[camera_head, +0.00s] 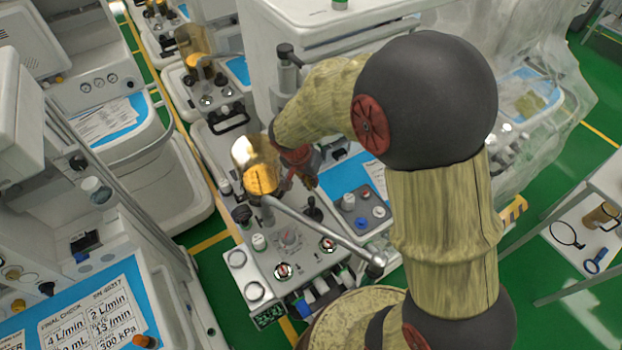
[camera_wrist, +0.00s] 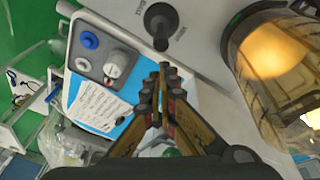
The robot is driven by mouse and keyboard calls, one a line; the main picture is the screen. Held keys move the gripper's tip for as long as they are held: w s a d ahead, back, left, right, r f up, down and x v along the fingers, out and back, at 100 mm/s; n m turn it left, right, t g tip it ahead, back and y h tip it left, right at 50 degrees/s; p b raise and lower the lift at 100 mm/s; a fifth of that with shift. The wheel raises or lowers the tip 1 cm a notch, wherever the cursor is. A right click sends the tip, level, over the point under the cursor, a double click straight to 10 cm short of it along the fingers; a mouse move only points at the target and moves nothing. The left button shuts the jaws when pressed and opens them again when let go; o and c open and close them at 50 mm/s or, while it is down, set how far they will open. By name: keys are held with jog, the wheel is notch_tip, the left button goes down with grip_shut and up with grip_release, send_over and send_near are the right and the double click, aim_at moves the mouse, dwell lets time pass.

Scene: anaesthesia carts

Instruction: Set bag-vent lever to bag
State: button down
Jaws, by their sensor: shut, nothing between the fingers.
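The bag-vent lever (camera_wrist: 160,20) is a black knob on a short stalk, at the top middle of the wrist view. Small lettering stands on either side of it, too blurred to read surely. A black lever (camera_head: 313,208) on the cart's panel in the head view looks like the same one. My gripper (camera_wrist: 163,68) is shut and empty, its fingertips pointing at the lever. They look close to the stalk; I cannot tell if they touch. In the head view my gripper (camera_head: 306,182) is just above the lever, partly hidden by my arm.
An amber-lit clear canister (camera_wrist: 270,60) stands close right of the lever; it also shows in the head view (camera_head: 258,175). A grey block with blue and white knobs (camera_wrist: 104,58) sits on the other side. A metal bar (camera_head: 325,226) crosses above the panel.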

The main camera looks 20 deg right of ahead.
aim_at(312, 205)
jog(key=x, duration=0.5)
jog(key=shift+d+f+b, duration=0.1)
jog(key=shift+f+b, duration=0.3)
jog(key=shift+w+f+b, duration=0.1)
jog(key=shift+b, duration=0.2)
